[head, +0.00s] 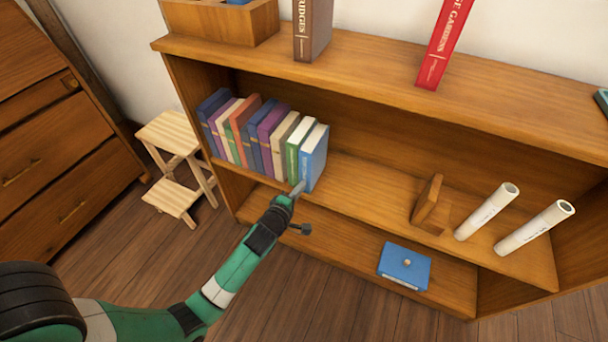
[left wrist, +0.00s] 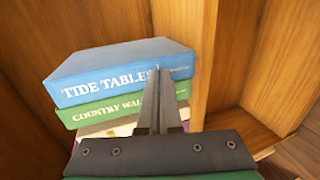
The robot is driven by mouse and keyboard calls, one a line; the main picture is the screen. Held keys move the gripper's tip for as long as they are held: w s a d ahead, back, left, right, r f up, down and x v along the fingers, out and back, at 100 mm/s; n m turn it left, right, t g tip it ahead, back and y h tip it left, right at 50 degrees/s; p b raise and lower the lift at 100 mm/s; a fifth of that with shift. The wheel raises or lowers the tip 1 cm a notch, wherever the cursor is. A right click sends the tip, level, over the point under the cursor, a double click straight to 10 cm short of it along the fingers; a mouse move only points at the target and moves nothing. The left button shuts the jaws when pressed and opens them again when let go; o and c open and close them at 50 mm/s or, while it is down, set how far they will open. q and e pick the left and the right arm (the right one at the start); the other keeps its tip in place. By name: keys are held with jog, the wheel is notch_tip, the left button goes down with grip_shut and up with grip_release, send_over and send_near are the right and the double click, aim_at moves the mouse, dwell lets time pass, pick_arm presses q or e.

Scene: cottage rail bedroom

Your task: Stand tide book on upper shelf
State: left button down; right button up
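The blue tide book, titled "TIDE TABLES" (left wrist: 105,88), stands upright at the right end of a book row in the head view (head: 314,158). The row is on the shelf below the bookcase's top board (head: 370,75). It rests beside a green book, "COUNTRY WALKS" (left wrist: 105,115). My left gripper (head: 298,188) is at the lower front of the blue book. In the left wrist view its fingers (left wrist: 158,85) lie close together in front of the spine, covering its right part. Contact with the book is unclear. My right gripper is not in view.
The top board holds a wooden box (head: 222,22), an upright brown book (head: 312,28) and a tilted red book (head: 443,45), with bare board between the books. A wooden bookend (head: 428,200), two white rolls (head: 487,212) and a blue box (head: 404,265) sit lower. A stool (head: 172,135) stands left.

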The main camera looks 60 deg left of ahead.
pick_arm(q)
jog(key=s+d, duration=0.4)
jog(key=s, duration=0.1)
jog(key=shift+s, duration=0.2)
dwell(0.8)
dwell(0.4)
